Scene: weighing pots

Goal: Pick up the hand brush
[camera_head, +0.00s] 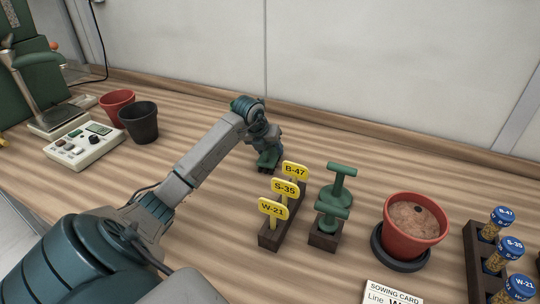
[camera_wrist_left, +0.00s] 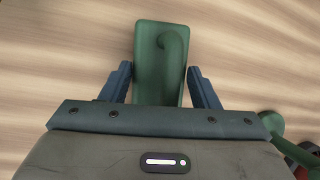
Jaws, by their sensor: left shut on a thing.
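The hand brush (camera_head: 267,162) is green and shows at the end of my left arm in the head view, partly hidden by the gripper. In the left wrist view the brush (camera_wrist_left: 153,62) is a green block with a curved raised part. My left gripper (camera_head: 266,151) is shut on it, with one blue finger on each side of the block. I cannot tell whether the brush touches the table. My right gripper is in neither view.
Close right of the brush stand a rack of yellow tags (camera_head: 270,236) and green T-shaped tools (camera_head: 339,187). Farther right are a soil-filled red pot (camera_head: 412,239) and blue-capped vials (camera_head: 502,216). A scale (camera_head: 80,145) and empty pots (camera_head: 139,121) stand left. The table behind the gripper is clear.

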